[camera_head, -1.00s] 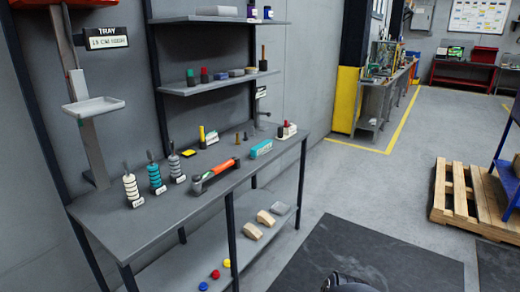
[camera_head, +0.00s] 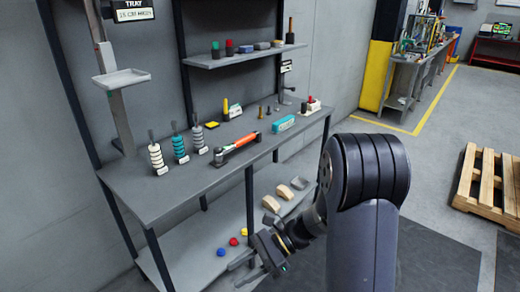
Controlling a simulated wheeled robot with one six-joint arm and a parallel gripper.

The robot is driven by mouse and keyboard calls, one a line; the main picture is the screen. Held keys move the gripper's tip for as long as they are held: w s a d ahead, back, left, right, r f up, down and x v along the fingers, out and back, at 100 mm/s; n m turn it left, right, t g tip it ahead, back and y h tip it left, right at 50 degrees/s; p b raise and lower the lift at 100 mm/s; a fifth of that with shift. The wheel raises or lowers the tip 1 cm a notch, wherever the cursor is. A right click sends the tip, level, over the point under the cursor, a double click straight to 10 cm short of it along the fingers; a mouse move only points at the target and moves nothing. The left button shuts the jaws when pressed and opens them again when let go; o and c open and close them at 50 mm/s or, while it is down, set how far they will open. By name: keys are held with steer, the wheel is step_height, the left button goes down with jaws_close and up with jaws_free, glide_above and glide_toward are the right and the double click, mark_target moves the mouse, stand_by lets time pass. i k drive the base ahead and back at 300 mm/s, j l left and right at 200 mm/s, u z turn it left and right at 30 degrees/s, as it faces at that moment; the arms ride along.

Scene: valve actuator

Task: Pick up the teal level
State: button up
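The teal level (camera_head: 284,123) is a short teal bar with pale markings. It lies on the grey workbench top toward its right end, to the right of a long tool with an orange middle (camera_head: 237,147). My gripper (camera_head: 238,273) is low in front of the bench, well below and to the left of the level and apart from it. Its two dark fingers point left and look spread, with nothing seen between them.
Stacked-ring posts in white (camera_head: 157,158), teal (camera_head: 180,149) and grey (camera_head: 198,139) stand at the bench's left. A small block with a red-topped piece (camera_head: 310,103) sits right of the level. The lower shelf (camera_head: 205,262) holds coloured caps and beige blocks.

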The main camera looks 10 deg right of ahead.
mark_target(284, 125)
steer(key=i+l+u, duration=0.35)
steer(key=i+l, duration=0.15)
steer(key=l, duration=0.2)
steer(key=i+l+u, duration=0.2)
steer(key=l, duration=0.2)
steer(key=i+l+u, duration=0.15)
steer(key=l, duration=0.25)
steer(key=i+l, duration=0.2)
steer(key=l, duration=0.15)
steer(key=i+l, duration=0.2)
steer(key=l, duration=0.15)
steer(key=i+l, duration=0.2)
steer(key=l, duration=0.2)
steer(key=i+l+u, duration=0.1)
steer(key=l, duration=0.25)
steer(key=i+l, duration=0.45)
steer(key=l, duration=0.3)
steer(key=i+l, duration=0.65)
steer(key=l, duration=0.2)
